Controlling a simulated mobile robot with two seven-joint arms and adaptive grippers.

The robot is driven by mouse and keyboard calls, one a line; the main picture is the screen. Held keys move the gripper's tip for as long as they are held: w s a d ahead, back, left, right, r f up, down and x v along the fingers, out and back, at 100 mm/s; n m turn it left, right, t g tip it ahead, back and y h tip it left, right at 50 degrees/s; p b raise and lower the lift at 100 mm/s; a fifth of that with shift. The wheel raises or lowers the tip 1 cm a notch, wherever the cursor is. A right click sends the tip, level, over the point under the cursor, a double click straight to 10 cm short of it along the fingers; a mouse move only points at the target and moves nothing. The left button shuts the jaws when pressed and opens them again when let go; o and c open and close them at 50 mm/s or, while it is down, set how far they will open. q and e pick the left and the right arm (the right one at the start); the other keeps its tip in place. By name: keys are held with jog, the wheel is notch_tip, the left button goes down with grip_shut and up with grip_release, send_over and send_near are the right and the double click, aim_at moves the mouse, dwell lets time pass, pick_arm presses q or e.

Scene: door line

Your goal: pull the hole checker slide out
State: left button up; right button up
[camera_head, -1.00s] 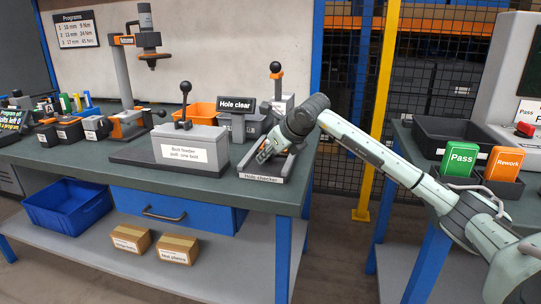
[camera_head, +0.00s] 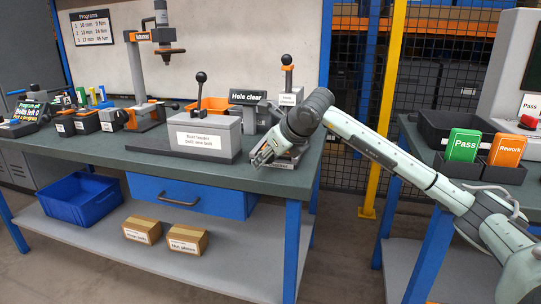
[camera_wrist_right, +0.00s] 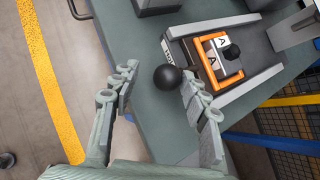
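The hole checker (camera_head: 287,163) is at the bench's front right, partly hidden by my right gripper in the head view. In the right wrist view, the checker (camera_wrist_right: 262,92) holds an orange-framed piece (camera_wrist_right: 219,58) marked "A", with a black knob on it. A black ball knob (camera_wrist_right: 167,78) sticks out at the checker's near end. My right gripper (camera_wrist_right: 158,82) is open, with one finger on each side of the ball; contact is not clear. In the head view my right gripper (camera_head: 263,156) is low at the checker's front. My left gripper is not in view.
The grey bolt feeder (camera_head: 205,137) stands left of the checker. A "Hole clear" sign (camera_head: 248,97) and a black-knobbed lever unit (camera_head: 287,98) stand behind. Pass (camera_head: 463,145) and Rework (camera_head: 506,149) cards are on the right table. Floor shows before the bench (camera_wrist_right: 50,80).

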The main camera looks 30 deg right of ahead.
jog(key=shift+d, duration=0.15)
jog(key=shift+s+r, duration=0.3)
jog(key=shift+r, duration=0.1)
jog(key=v, duration=1.1)
jog(key=shift+a+f, duration=0.1)
jog(key=shift+a, duration=0.15)
